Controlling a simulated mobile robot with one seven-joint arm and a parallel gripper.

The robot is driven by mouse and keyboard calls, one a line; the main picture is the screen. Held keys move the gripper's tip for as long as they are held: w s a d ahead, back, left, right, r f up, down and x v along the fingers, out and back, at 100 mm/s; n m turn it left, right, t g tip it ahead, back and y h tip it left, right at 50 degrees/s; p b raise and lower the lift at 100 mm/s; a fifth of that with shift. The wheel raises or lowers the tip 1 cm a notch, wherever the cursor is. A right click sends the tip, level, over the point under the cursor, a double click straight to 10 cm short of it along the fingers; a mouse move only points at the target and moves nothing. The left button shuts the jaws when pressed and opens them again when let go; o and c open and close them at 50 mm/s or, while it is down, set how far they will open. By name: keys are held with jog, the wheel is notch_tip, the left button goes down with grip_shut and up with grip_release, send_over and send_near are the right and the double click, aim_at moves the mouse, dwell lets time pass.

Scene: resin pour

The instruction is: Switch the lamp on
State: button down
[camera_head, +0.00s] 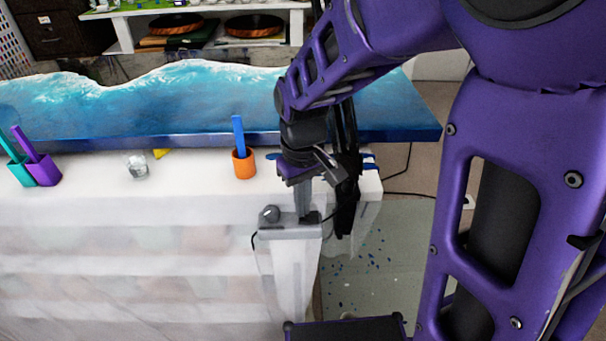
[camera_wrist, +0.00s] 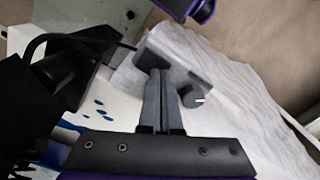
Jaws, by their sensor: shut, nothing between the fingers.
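A grey clamp-like block (camera_head: 290,232) with a round knob (camera_head: 269,213) sits at the right front of the white-covered table. It also shows in the wrist view (camera_wrist: 190,62), with its knob (camera_wrist: 191,97) just right of my fingers. A black jointed part (camera_head: 346,195), apparently the lamp's, stands right of my gripper; a black shape (camera_wrist: 60,75) fills the left of the wrist view. No glow shows. My gripper (camera_head: 304,216) points down over the block, shut and empty. Its fingertips (camera_wrist: 162,73) overlap the block; I cannot tell whether they touch it.
An orange cup (camera_head: 244,165) with a blue stick, a clear cup (camera_head: 138,168), a purple cup (camera_head: 43,172) and a teal cup (camera_head: 19,172) stand on the table (camera_head: 200,197). A blue wave-patterned slab (camera_head: 190,105) lies behind. A cable (camera_head: 408,193) runs at right.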

jog(key=shift+f, duration=0.4)
jog(key=shift+r, duration=0.1)
notch_tip(320, 180, up, 7)
jog(key=p, duration=0.6)
dwell(0.6)
